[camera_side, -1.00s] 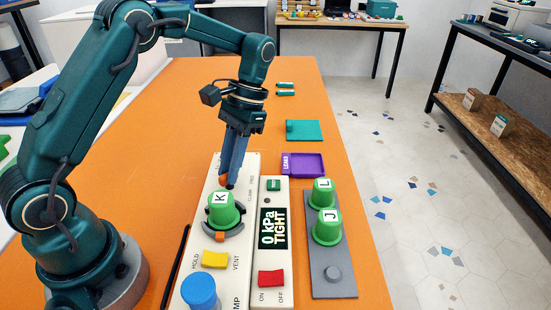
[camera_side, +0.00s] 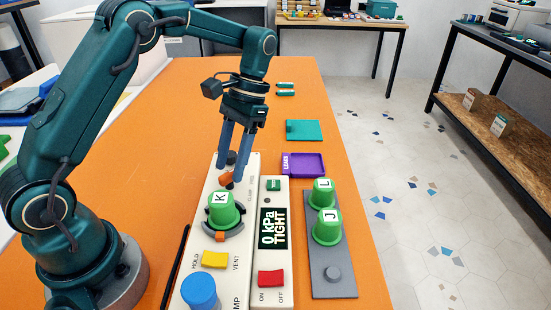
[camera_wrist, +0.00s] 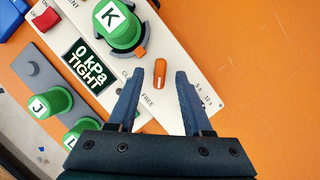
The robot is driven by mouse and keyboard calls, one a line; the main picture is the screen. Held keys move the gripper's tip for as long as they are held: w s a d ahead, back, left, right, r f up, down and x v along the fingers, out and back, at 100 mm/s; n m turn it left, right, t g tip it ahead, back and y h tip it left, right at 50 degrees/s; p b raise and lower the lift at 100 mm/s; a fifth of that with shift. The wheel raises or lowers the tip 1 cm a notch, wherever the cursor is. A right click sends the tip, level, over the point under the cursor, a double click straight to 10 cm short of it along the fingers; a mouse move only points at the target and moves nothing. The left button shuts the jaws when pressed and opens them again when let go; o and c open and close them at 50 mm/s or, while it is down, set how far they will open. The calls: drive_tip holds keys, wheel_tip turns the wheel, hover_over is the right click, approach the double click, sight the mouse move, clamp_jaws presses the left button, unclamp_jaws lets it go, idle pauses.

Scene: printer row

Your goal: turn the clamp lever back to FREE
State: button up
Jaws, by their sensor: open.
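The side view also shows the lever (camera_side: 226,178), just behind the green K cap (camera_side: 220,210). My gripper (camera_wrist: 158,74) is open, with one blue finger on each side of the lever and visible gaps to both. In the side view my gripper (camera_side: 229,173) reaches down at the panel's far end.
The K cap sits in a dark ring with orange parts. A display (camera_side: 272,228) reads 0 kPa TIGHT. Green J (camera_side: 327,228) and L (camera_side: 322,194) caps stand on a grey plate at right. A purple tray (camera_side: 308,165) lies behind.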

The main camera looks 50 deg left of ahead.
drive_tip(key=shift+v, duration=2.05)
drive_tip(key=shift+r, duration=0.1)
